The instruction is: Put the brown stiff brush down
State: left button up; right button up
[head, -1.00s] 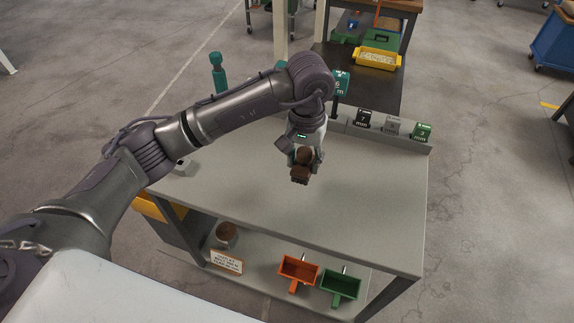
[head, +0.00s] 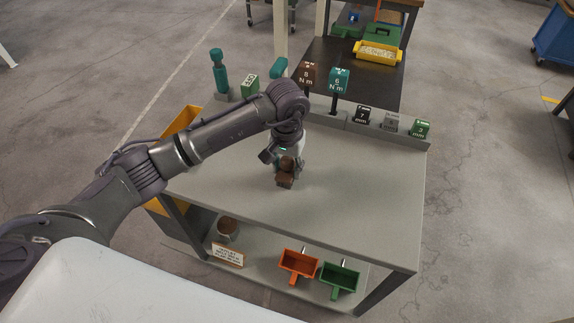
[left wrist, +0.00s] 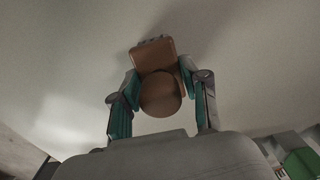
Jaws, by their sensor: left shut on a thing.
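The brown stiff brush (head: 286,181) is in my left gripper (head: 287,163), above the grey bench top (head: 350,195) in the head view. In the left wrist view the brush (left wrist: 153,56) shows a round brown knob and a flat block beyond it. The teal-padded fingers of the left gripper (left wrist: 161,97) are shut on its knob from both sides. The bench surface lies close behind the brush. I cannot tell whether the brush touches it. My right gripper is not in view.
Marked blocks stand along the bench's back edge, including a brown one (head: 307,73), a teal one (head: 339,79) and a green one (head: 421,128). An orange scoop-like bin (head: 299,263) and a green one (head: 340,277) sit on the lower shelf. The bench top's right half is clear.

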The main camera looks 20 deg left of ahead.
aim_at(287, 160)
pick_arm(q)
jog(key=o, duration=1.2)
jog(key=shift+f, duration=0.1)
jog(key=shift+r+p, duration=0.3)
jog(key=shift+p, duration=0.05)
jog(key=shift+w+r+b, duration=0.1)
jog(key=shift+r+b, duration=0.2)
jog(key=shift+r, duration=0.05)
notch_tip(287, 160, up, 11)
jog(key=shift+b, duration=1)
